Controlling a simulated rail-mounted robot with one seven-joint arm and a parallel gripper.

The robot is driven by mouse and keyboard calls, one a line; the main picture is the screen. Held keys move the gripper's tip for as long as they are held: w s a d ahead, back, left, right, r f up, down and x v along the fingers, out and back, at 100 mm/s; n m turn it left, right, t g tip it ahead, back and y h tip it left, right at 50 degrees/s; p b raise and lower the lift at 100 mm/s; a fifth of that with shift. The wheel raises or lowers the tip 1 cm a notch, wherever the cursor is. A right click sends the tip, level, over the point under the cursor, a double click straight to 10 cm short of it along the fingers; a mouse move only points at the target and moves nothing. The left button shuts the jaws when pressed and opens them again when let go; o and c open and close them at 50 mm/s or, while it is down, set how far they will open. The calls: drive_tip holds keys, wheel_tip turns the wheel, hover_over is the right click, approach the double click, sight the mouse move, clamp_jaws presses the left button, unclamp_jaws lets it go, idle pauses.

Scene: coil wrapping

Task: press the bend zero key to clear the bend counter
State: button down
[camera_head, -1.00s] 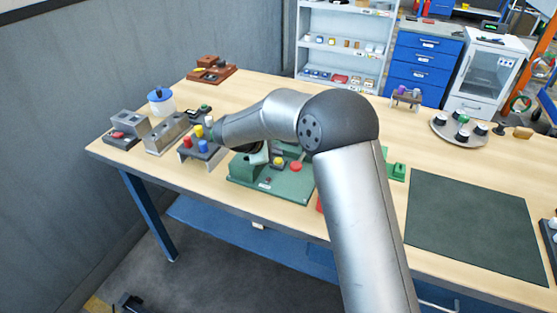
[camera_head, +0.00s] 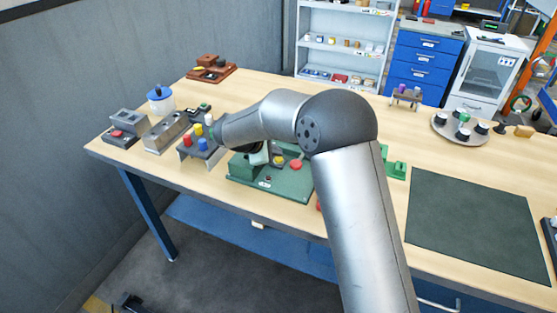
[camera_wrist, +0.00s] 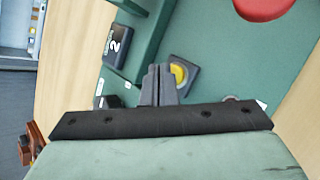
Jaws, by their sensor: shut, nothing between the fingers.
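The green bending machine (camera_head: 285,190) stands near the table's front edge. In the wrist view its green plate (camera_wrist: 225,65) fills much of the picture. A black counter (camera_wrist: 117,42) on it shows a white "2". A yellow button (camera_wrist: 180,73) sits on a dark square base. A red button (camera_wrist: 262,8) is at the top edge. My gripper (camera_wrist: 158,72) is shut and empty, its fingertips just left of the yellow button; I cannot tell whether they touch anything. White labels are too small to read, so I cannot tell which key is the bend zero key.
A stand with red, blue and yellow pegs (camera_head: 202,147) is close to the machine's left. A grey block (camera_head: 166,132) and a jar with a blue lid (camera_head: 160,99) stand further left. A dark mat (camera_head: 478,225) lies bare on the right. My arm hides part of the machine.

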sight(276, 161)
drive_tip(key=shift+f+b, duration=0.4)
drive_tip(key=shift+f, duration=0.15)
idle(0.6)
idle(0.4)
drive_tip(key=shift+r+p, duration=0.45)
drive_tip(key=shift+r, duration=0.45)
drive_tip(key=shift+r, duration=0.1)
drive_tip(key=shift+r+p, duration=1.55)
drive_tip(key=shift+r, duration=0.9)
